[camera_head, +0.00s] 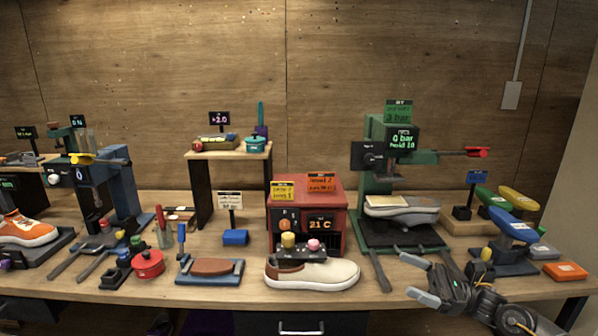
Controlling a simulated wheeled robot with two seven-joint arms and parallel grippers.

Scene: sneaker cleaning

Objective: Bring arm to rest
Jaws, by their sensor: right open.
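My right gripper (418,279) is at the lower right, over the front part of the bench. Its two grey fingers point left and are spread apart with nothing between them. The dark arm behind it comes in from the lower right corner. A cream sneaker (325,276) lies to the left of the fingertips, in front of the red box, and is apart from them. My left gripper is not in view.
The wooden bench (393,298) is crowded. A green press (375,190) holding a shoe sole (402,208) stands behind my gripper. Blue, green and yellow shoe forms (512,225) stand to its right. A red heater box (305,207) is at centre. An orange sneaker (25,230) is far left.

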